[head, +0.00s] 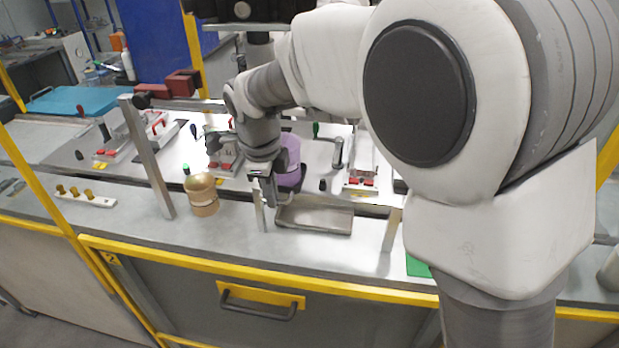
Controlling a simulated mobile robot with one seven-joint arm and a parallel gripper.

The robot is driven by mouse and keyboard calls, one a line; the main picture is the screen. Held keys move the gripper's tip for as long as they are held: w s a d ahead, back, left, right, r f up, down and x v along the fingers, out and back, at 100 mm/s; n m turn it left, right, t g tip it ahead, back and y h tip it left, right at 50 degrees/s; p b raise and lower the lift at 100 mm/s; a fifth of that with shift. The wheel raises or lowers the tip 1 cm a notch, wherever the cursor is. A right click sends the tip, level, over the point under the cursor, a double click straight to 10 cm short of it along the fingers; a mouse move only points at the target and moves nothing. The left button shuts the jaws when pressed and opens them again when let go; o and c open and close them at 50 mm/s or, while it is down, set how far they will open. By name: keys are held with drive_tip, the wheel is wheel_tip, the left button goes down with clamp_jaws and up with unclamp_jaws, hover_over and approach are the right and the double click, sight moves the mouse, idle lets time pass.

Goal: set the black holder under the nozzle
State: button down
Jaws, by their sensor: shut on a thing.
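My gripper (264,188) points down over the front of the workbench, just left of a purple cylinder (289,160). It is shut on a dark piece (272,192) that looks like the black holder, seen small and mostly hidden by the gripper. The held piece is near the left end of a shallow grey tray (318,217). I cannot tell whether it touches the tray or the purple cylinder. I cannot make out the nozzle for sure; my arm covers much of the bench's back and right side.
A metal post (147,158) rises further left, beside a white strip with brass pegs (86,197). Clamp fixtures (362,165) stand behind. A yellow rail (190,262) edges the bench front.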

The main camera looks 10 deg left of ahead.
drive_tip(key=shift+w+a+r, duration=0.1)
drive_tip(key=shift+a, duration=1.8)
drive_tip(key=c, duration=1)
unclamp_jaws()
drive_tip(key=shift+a, duration=0.15)
drive_tip(key=shift+o, duration=0.4)
drive_tip(key=s+r, duration=0.1)
drive_tip(key=r, duration=0.7)
drive_tip(key=s+r, duration=0.2)
drive_tip(key=r, duration=0.7)
drive_tip(key=shift+s, duration=0.25)
